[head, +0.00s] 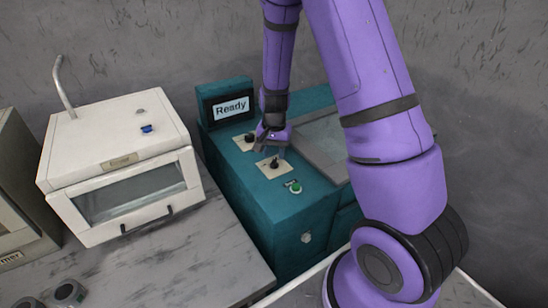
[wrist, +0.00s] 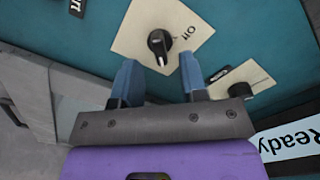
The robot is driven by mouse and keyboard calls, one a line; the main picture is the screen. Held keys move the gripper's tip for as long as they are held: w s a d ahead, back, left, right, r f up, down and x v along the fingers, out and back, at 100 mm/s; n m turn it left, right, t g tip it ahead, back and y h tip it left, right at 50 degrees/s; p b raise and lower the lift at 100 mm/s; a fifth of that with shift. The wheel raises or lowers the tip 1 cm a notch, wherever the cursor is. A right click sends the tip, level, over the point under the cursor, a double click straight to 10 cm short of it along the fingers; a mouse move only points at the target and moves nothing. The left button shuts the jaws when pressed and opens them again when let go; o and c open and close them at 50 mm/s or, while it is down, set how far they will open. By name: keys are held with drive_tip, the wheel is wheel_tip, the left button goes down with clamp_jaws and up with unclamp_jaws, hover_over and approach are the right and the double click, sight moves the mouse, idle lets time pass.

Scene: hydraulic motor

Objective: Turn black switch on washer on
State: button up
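The teal washer (head: 262,205) stands in the middle of the head view. A black switch (head: 273,163) sits on a cream plate on its top panel. In the wrist view this black switch (wrist: 158,42) shows beside a label that seems to read "Off", and its pointer is tilted. My gripper (head: 268,152) is over the panel close to this switch. In the wrist view my gripper (wrist: 160,66) has its two blue fingers spread and empty, with the switch just beyond the gap between the tips. I cannot tell whether they touch it.
A second black knob (head: 249,138) sits on another cream plate near the "Ready" display (head: 231,108). A green button (head: 295,188) is at the panel's front. A white oven-like machine (head: 120,165) with a raised pipe stands at left.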

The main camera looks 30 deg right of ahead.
wheel_tip(320, 180, up, 8)
idle(0.4)
idle(0.4)
wheel_tip(320, 180, up, 9)
drive_tip(key=n+t, duration=0.1)
drive_tip(key=n, duration=0.1)
hover_over(274, 160)
drive_tip(key=s+a, duration=0.2)
drive_tip(key=s, duration=0.2)
drive_tip(key=s+a+r+n+t, duration=0.2)
drive_tip(key=s+r, duration=0.5)
drive_tip(key=s+a+r+n+t, duration=0.1)
drive_tip(key=s+a+r+n, duration=0.15)
drive_tip(key=s+r, duration=0.4)
drive_tip(key=s+r+n+t, duration=0.1)
drive_tip(key=s+r+n, duration=0.1)
drive_tip(key=s, duration=0.6)
drive_tip(key=shift+s+a+r+n, duration=0.2)
drive_tip(key=shift+r+n, duration=0.15)
